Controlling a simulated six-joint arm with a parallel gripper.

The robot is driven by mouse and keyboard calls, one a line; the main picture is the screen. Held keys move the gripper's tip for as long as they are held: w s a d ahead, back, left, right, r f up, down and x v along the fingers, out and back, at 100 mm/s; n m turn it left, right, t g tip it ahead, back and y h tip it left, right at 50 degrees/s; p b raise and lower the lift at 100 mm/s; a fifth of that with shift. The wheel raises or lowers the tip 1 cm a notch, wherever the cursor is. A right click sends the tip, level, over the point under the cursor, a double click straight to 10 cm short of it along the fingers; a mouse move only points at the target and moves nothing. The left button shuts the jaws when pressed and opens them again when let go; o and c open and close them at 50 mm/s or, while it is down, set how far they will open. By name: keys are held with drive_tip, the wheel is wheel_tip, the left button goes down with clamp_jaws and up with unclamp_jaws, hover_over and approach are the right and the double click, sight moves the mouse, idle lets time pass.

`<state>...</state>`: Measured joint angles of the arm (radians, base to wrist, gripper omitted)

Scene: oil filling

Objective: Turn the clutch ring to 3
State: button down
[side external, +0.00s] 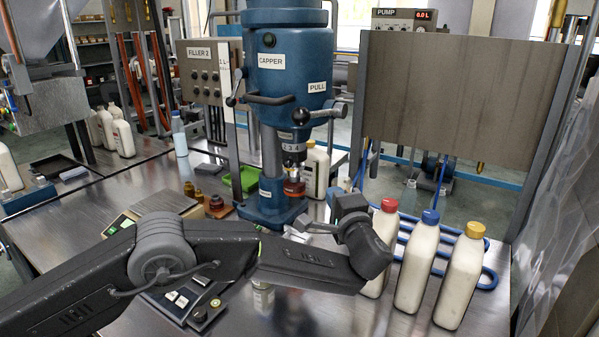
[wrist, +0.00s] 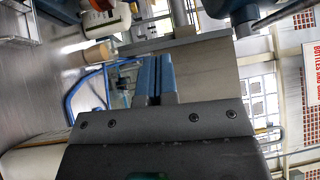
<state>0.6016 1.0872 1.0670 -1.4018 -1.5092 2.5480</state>
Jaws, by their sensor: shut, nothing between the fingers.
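The blue capper (side external: 288,62) stands at the middle of the side external view. Its dark clutch ring (side external: 294,147) sits low on the capper head, with white numbers of which a 3 and a 4 seem readable. A red-brown part (side external: 294,188) is beneath the head. My gripper (wrist: 152,62) is shut and empty, its two blue fingers together in the wrist view. In the side external view my wrist is right of and below the ring, in front of the capper base, apart from the ring. The fingertips are hard to make out there.
Bottles with red (side external: 389,205), blue (side external: 430,217) and yellow caps (side external: 474,230) stand close on the right of my wrist. Another bottle (side external: 316,170) is behind the capper head. The capper's lever (side external: 301,115) with a black knob sticks out above the ring.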

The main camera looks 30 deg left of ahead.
sight(291, 166)
drive_tip(key=shift+g+y, duration=0.6)
drive_tip(key=shift+y, duration=0.2)
drive_tip(key=shift+w+a+r, duration=0.25)
drive_tip(key=shift+w+a, duration=0.35)
drive_tip(key=shift+a, duration=1.3)
drive_tip(key=shift+w+a+r, duration=0.2)
drive_tip(key=shift+w+a, duration=0.45)
drive_tip(key=shift+a, duration=1.25)
drive_tip(key=shift+w+a+r, duration=0.25)
drive_tip(key=shift+w+a, duration=0.35)
drive_tip(key=shift+a, duration=1.3)
drive_tip(key=shift+s+a+r+m+t+h, duration=0.1)
drive_tip(key=shift+s+a+m+t+h, duration=0.1)
drive_tip(key=shift+a+m+t+h, duration=0.45)
